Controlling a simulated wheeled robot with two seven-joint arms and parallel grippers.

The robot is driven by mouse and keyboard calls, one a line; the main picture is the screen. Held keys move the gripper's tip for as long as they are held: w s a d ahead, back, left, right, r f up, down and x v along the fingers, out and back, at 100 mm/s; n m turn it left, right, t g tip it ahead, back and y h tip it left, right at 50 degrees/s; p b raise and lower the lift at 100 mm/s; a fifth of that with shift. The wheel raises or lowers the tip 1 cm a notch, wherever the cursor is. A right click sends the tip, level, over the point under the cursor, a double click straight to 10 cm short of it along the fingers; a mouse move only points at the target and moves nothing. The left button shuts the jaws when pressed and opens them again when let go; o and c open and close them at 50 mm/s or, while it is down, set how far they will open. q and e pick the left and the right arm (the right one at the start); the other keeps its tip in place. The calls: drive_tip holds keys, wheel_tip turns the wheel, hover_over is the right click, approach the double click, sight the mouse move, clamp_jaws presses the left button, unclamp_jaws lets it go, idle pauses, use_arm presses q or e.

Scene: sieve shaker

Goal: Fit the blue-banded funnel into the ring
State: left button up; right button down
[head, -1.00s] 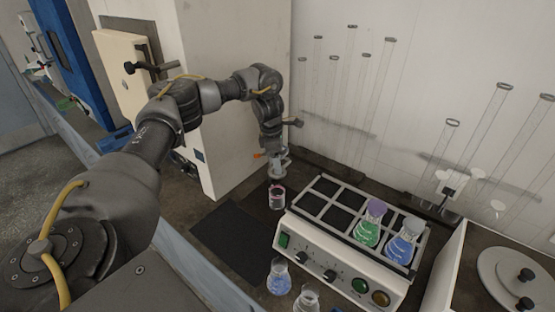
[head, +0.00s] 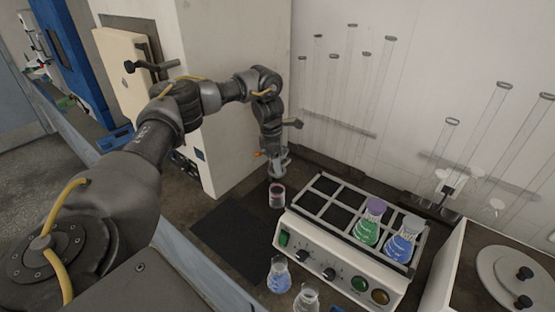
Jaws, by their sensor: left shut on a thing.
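My left gripper (head: 274,157) is at the back of the bench, left of the shaker block. It is shut on a small pale, see-through thing (head: 280,166) that looks slightly tilted. It is too small to tell whether this is the funnel, and no blue band can be made out on it. A beaker with a reddish mark (head: 277,196) stands just below the gripper. White funnel-like shapes (head: 478,174) show at the right by the wall; I see no clear blue band on them. I cannot make out the ring for certain. My right gripper is not in view.
The white shaker block (head: 345,262) with a black grid top holds a green flask (head: 368,228) and a blue flask (head: 402,245). Another blue flask (head: 279,278) and a clear one (head: 306,299) stand in front. Tall glass tubes line the wall. A dark mat (head: 235,240) lies clear at left.

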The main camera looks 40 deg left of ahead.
use_arm(q)
drive_tip(key=shift+f+b, duration=0.45)
drive_tip(key=shift+f, duration=0.9)
drive_tip(key=shift+f, duration=0.2)
drive_tip(key=shift+f+b, duration=0.3)
drive_tip(key=shift+f, duration=0.2)
drive_tip(key=shift+f, duration=0.35)
idle(0.5)
drive_tip(key=o, duration=1.1)
drive_tip(key=shift+c, duration=0.2)
drive_tip(key=shift+r, duration=0.15)
